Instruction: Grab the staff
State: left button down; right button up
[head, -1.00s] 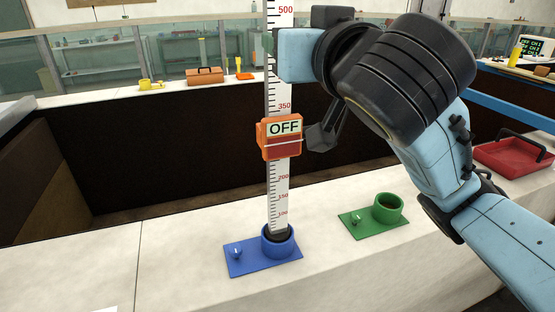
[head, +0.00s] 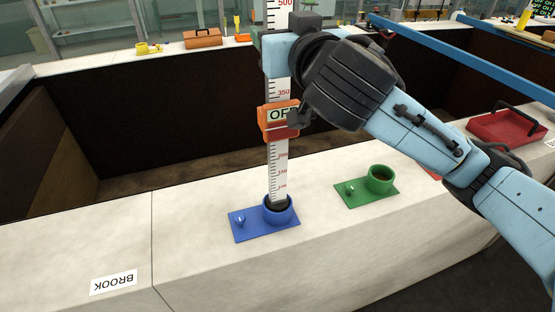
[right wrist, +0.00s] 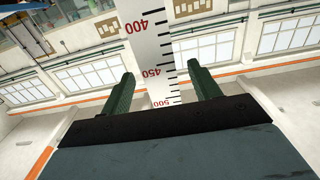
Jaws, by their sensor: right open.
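The staff (head: 279,160) is a tall white strip with black marks and red numbers. It stands upright in the round socket of a blue base (head: 263,222). An orange box (head: 271,121) with a sign, partly hidden by my right arm, sits on the staff. My right gripper (right wrist: 160,70) is open high on the staff, above the box. In the right wrist view its two green fingers are apart, with the staff (right wrist: 153,40) showing between them; I see no finger pressed on it. In the head view my wrist hides part of the staff. My left gripper is out of view.
A green base with a cup (head: 380,181) stands right of the blue base on the pale wall top. A red tray (head: 505,128) lies farther right. Behind is a dark channel with a far ledge holding a brown case (head: 202,38).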

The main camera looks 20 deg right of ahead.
jog(key=shift+w, duration=1.4)
grip_shut()
